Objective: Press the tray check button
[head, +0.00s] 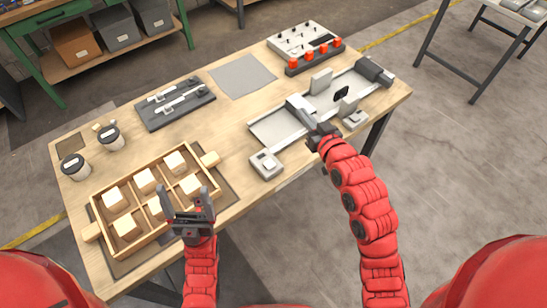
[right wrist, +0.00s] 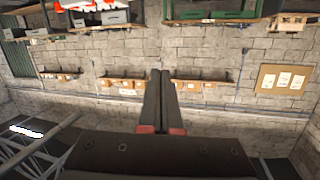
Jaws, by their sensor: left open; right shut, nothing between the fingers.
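A pale box with a button on top (head: 265,164) stands at the table's front edge, left of the conveyor unit. A second similar box (head: 353,118) stands near the front edge on the right. I cannot tell from the pictures which one is the tray check button. My right gripper (head: 321,132) is over the front of the conveyor unit, between the two boxes. In the right wrist view its fingers (right wrist: 161,100) are together and empty. My left gripper (head: 188,200) is open and empty, in front of the wooden tray (head: 98,219) and hiding part of it.
The conveyor unit (head: 277,127) with pale blocks and rails lies behind my right gripper. A control panel with red parts (head: 305,45), a grey mat (head: 242,76), a dark tool tray (head: 176,120) and two lidded cups (head: 75,167) are on the table. White cubes fill the wooden tray's compartments.

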